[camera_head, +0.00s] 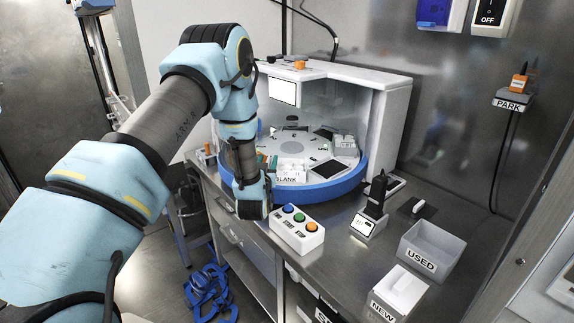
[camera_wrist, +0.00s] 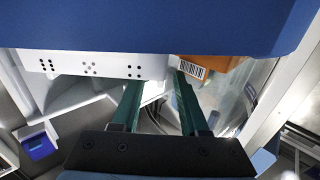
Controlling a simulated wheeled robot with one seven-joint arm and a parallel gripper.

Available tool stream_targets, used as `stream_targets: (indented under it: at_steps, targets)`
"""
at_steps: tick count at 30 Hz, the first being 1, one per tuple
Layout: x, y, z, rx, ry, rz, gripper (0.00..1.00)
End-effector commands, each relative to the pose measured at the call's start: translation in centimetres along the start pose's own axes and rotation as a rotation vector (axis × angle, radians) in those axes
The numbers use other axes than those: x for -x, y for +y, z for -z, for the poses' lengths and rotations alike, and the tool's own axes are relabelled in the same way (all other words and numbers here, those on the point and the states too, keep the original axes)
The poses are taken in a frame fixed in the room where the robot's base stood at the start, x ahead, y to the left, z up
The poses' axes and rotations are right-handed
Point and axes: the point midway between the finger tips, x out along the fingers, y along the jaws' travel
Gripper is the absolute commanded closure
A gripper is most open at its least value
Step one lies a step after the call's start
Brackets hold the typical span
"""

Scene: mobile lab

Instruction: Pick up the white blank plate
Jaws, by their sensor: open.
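In the head view a white piece (camera_head: 291,164) stands on the near part of the round deck, above a white label reading BLANK (camera_head: 286,180). I take it for the blank plate. In the wrist view a white strip with groups of dark dots (camera_wrist: 92,64) crosses ahead of my fingers; I cannot tell whether it is the plate or its holder. My gripper (camera_wrist: 159,85) is open, its two green fingers apart, with nothing clearly held between them. In the head view my wrist hides most of the gripper, at the deck's left edge.
The white-framed machine has a blue-rimmed deck (camera_head: 318,193). An orange piece with a barcode (camera_wrist: 195,68) lies close to the right finger. A three-button box (camera_head: 297,236), a handheld tool (camera_head: 376,195), a USED bin (camera_head: 427,247) and a NEW box (camera_head: 399,292) stand on the bench.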

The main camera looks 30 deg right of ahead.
Motion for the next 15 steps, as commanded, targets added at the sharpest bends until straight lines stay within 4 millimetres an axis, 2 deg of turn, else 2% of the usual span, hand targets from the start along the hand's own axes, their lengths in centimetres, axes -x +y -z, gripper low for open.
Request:
stream_targets:
  at_steps: [3,10,15]
  targets:
    - [-0.76,-0.01,0.06,0.0,0.0,0.0,0.56]
    - [-0.83,0.0,-0.09,0.0,-0.001,0.0,0.56]
    - [-0.81,0.0,-0.08,0.0,-0.001,-0.001,0.75]
